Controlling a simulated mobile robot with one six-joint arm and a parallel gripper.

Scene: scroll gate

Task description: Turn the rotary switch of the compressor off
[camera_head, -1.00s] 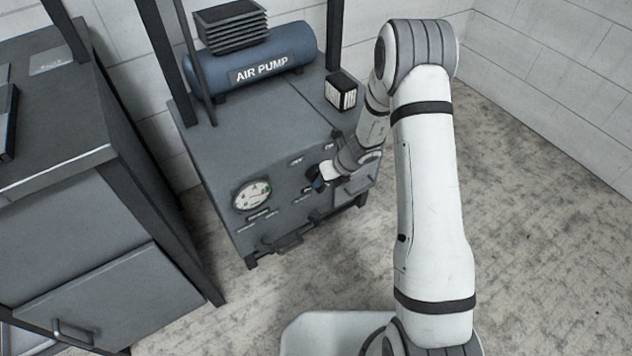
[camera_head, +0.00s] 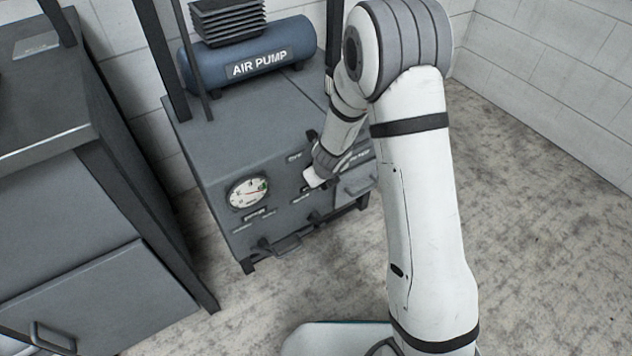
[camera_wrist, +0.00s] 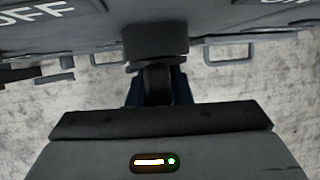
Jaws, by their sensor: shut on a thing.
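The compressor (camera_head: 200,140) is a grey cabinet with a blue "AIR PUMP" tank (camera_head: 255,60) on top. My gripper (camera_head: 313,179) is at its front panel, right of the round gauge (camera_head: 248,192). In the wrist view my gripper (camera_wrist: 157,88) is shut on the rotary switch (camera_wrist: 156,42), a dark block between the blue-sided fingers. The "OFF" label (camera_wrist: 35,12) is left of the switch and part of the "ON" label (camera_wrist: 285,3) is right. In the head view my gripper and wrist hide the switch, so its exact angle is unclear.
Handles (camera_head: 285,243) stick out low on the compressor front. A grey cabinet (camera_head: 90,260) stands at the left with a dark post between. A white brick wall (camera_head: 545,80) is behind. The floor (camera_head: 550,230) at the right is clear.

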